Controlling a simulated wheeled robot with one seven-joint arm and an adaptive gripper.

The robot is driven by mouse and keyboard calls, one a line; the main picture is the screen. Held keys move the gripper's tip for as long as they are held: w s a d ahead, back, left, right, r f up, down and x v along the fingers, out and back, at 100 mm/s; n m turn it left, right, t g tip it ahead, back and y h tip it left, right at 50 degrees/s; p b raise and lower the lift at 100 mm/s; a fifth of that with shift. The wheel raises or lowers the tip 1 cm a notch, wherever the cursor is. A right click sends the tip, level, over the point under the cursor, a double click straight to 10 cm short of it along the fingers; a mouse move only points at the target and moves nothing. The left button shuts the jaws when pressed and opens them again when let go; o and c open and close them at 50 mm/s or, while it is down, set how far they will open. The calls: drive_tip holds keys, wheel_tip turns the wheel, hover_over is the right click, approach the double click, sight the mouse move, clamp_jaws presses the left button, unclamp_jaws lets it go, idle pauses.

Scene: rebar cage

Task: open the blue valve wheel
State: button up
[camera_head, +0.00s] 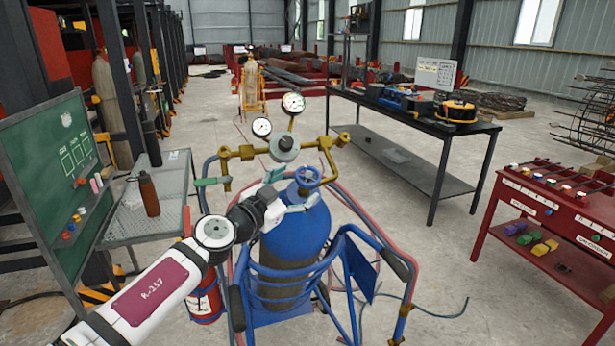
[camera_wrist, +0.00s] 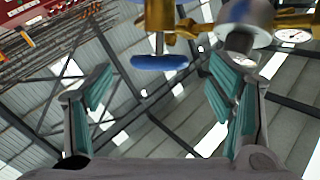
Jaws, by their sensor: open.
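The blue valve wheel (camera_head: 307,176) sits on top of the blue gas cylinder (camera_head: 297,235), below the brass manifold (camera_head: 247,153). My gripper (camera_head: 293,188) is open and empty, just left of the wheel, with its fingers spread toward it. In the wrist view, the wheel (camera_wrist: 160,62) shows edge-on under a brass stem, between the lines of the two teal-padded fingers and a little beyond their tips. My gripper (camera_wrist: 158,80) appears apart from the wheel; contact cannot be told from the head view.
Two gauges (camera_head: 293,103) stand above the manifold. A blue cart frame (camera_head: 350,265) and red hoses surround the cylinder. A green board (camera_head: 48,165) and grey bench are left, a black table (camera_head: 415,115) behind, a red workbench (camera_head: 540,195) right. The floor between is mostly clear.

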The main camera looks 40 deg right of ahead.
sight(302, 181)
drive_tip(key=shift+p+x, duration=0.3)
drive_tip(key=shift+x, duration=2.3)
drive_tip(key=c, duration=1.2)
